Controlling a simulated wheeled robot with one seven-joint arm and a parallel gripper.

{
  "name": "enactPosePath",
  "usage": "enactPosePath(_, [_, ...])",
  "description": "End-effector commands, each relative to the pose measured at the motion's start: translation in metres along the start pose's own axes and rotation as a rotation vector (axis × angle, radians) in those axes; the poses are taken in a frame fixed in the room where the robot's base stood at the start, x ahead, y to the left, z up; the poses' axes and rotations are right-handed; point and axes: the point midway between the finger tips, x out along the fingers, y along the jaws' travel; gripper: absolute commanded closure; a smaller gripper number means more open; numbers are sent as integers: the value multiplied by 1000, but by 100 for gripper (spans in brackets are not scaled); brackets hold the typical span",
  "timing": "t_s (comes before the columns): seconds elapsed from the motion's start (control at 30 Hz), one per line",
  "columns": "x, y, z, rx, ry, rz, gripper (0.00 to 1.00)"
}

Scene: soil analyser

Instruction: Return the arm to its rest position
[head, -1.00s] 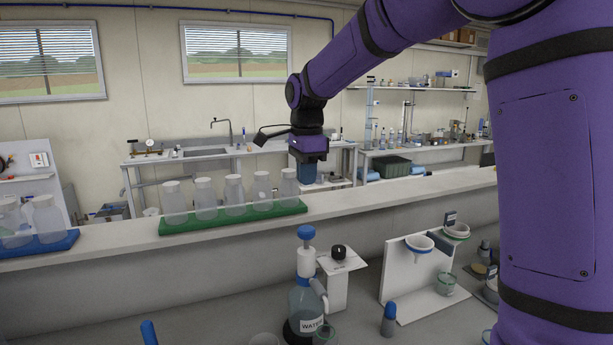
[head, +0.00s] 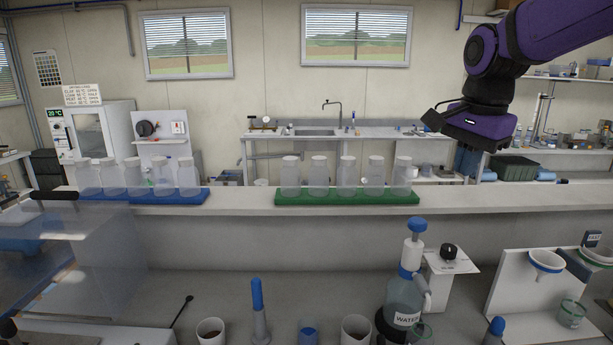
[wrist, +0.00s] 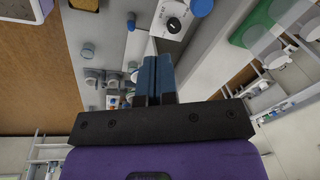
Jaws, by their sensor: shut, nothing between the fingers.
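My gripper (head: 467,163) is raised at the upper right of the head view, above the far counter ledge, with its blue fingers pointing down. In the wrist view the two blue fingers (wrist: 157,68) lie side by side, shut with nothing between them. My purple arm (head: 560,35) comes in from the upper right corner. The gripper is apart from the bench things below it.
A green rack (head: 345,198) and a blue rack (head: 170,197) of clear bottles stand on the ledge (head: 455,198). A water dispenser bottle (head: 403,295), a white knobbed stand (head: 450,275) and a funnel stand (head: 520,290) are on the near bench. The air around the gripper looks clear.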

Motion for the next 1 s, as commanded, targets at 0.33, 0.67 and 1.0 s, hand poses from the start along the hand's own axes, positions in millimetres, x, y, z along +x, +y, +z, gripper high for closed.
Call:
enactPosePath(0.33, [-19,100,40,-502,106,-110,100])
enactPosePath(0.67, [-5,174,74,-925,236,-154,100])
enactPosePath(1.0, [2,192,82,-1045,277,-156,100])
